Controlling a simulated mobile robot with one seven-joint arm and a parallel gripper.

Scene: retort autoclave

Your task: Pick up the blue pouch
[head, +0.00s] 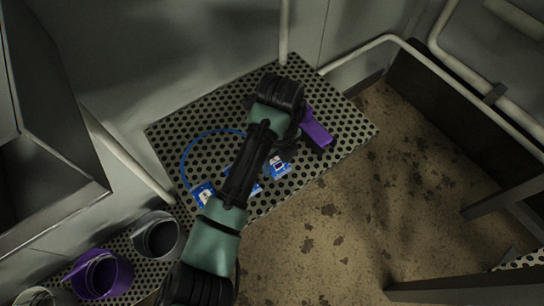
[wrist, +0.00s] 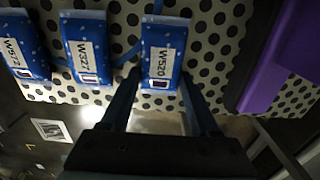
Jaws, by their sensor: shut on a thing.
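Three blue pouches with white labels show in the wrist view. One marked W520 (wrist: 160,55) is between the two dark fingers of my gripper (wrist: 160,78), which is shut on its near end. The pouch marked W327 (wrist: 88,50) is just left of it, and another blue pouch (wrist: 25,48) is at the far left; both are outside the fingers. In the head view, one blue pouch (head: 279,167) shows right of my arm and another (head: 203,194) to its left. My arm hides part of the row and my fingertips there.
The pouches are on a perforated metal platform (head: 345,130). A purple object (head: 316,127) is close to the right of my gripper. A thin blue loop (head: 184,150) curves left of my arm. Grey (head: 158,236) and purple (head: 100,274) buckets stand lower left. Pipes run along the wall.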

